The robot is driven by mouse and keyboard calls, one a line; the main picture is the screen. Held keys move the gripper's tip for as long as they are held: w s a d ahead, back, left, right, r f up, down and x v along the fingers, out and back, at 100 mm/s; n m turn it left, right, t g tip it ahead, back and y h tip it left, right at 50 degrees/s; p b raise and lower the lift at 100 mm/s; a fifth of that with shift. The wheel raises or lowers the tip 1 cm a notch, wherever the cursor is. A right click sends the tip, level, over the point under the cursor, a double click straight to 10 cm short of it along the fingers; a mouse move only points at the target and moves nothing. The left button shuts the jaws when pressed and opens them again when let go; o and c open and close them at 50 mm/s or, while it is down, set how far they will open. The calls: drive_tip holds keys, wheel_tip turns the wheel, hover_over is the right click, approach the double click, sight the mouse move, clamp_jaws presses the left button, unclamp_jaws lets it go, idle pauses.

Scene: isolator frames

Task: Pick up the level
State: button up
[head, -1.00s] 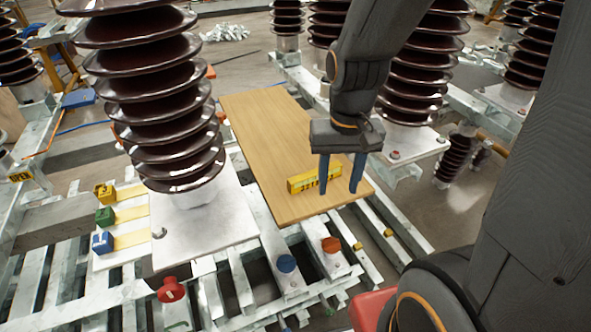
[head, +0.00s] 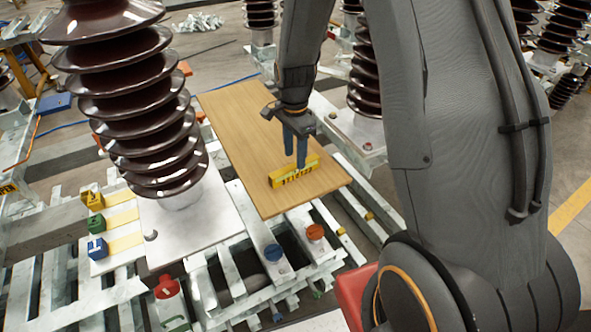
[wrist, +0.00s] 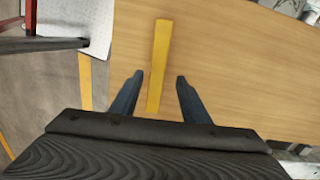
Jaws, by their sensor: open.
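The level (head: 292,174) is a yellow bar with dark lettering, lying on a wooden board in the head view. In the wrist view the level (wrist: 160,62) runs lengthwise away from my gripper, and its near end lies between the two fingers in the picture. My gripper (head: 295,161) is open, with its blue fingers pointing down at the level. In the wrist view the fingers (wrist: 155,80) stand apart on either side of the level, with a gap on both sides. I cannot tell how far the fingertips are above the board.
The wooden board (head: 235,115) is otherwise bare. A large brown ribbed insulator (head: 135,95) stands on a white plate left of it. Yellow, green and blue blocks sit at left.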

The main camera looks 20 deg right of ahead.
sight(295, 166)
drive_tip(key=shift+s+a+f+p, duration=0.1)
drive_tip(key=shift+f+p, duration=0.15)
drive_tip(key=shift+f, duration=0.6)
drive_tip(key=shift+s+d+f+p, duration=0.1)
drive_tip(key=shift+f+p, duration=0.2)
drive_tip(key=shift+f, duration=0.5)
drive_tip(key=shift+s+a+f+p, duration=0.1)
drive_tip(key=shift+f+p, duration=0.15)
drive_tip(key=shift+f, duration=0.6)
drive_tip(key=shift+c, duration=0.2)
clamp_jaws()
